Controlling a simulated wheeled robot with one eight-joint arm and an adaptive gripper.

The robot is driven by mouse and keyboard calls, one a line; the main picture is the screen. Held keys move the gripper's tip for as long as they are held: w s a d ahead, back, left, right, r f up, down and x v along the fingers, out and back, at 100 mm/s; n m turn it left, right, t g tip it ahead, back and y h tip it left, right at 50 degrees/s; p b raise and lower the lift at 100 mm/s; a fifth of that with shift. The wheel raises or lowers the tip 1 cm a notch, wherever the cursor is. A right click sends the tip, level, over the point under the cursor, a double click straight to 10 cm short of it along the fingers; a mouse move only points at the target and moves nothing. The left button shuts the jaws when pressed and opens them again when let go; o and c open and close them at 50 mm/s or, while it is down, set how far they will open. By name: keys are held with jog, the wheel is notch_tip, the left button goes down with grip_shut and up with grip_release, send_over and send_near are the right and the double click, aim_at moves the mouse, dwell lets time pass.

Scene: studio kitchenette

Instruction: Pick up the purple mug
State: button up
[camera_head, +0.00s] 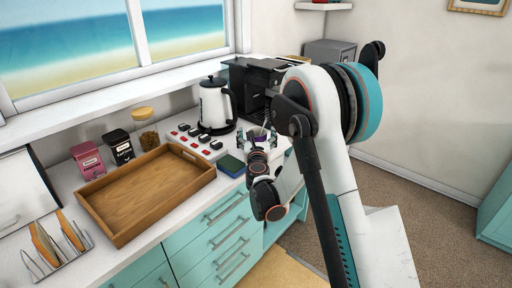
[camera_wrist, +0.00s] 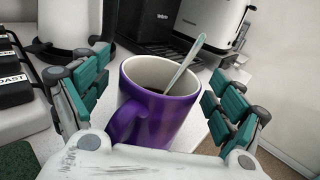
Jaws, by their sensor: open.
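The purple mug (camera_wrist: 158,108) stands upright on the white counter in the wrist view, with a white inside and its handle toward my gripper. A spoon (camera_wrist: 185,62) with a pale teal handle leans in it and sticks out at the upper right. My gripper (camera_wrist: 155,92) is open, with one teal-padded finger on each side of the mug. Small gaps seem to show between the pads and the mug. In the head view my gripper (camera_head: 262,138) is at the counter's right end, and it mostly hides the mug.
A white kettle (camera_head: 215,105), a black coffee machine (camera_head: 248,80) and a toaster (camera_wrist: 215,27) stand behind the mug. A row of labelled switches (camera_head: 195,140), a blue-green sponge (camera_head: 231,165) and a wooden tray (camera_head: 147,190) lie to the left. The counter ends close by on the right.

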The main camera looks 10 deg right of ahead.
jog(key=shift+c, duration=0.3)
jog(key=c, duration=1.5)
jog(key=shift+r, duration=0.2)
jog(key=shift+r+p, duration=3.4)
jog(key=shift+r, duration=6.4)
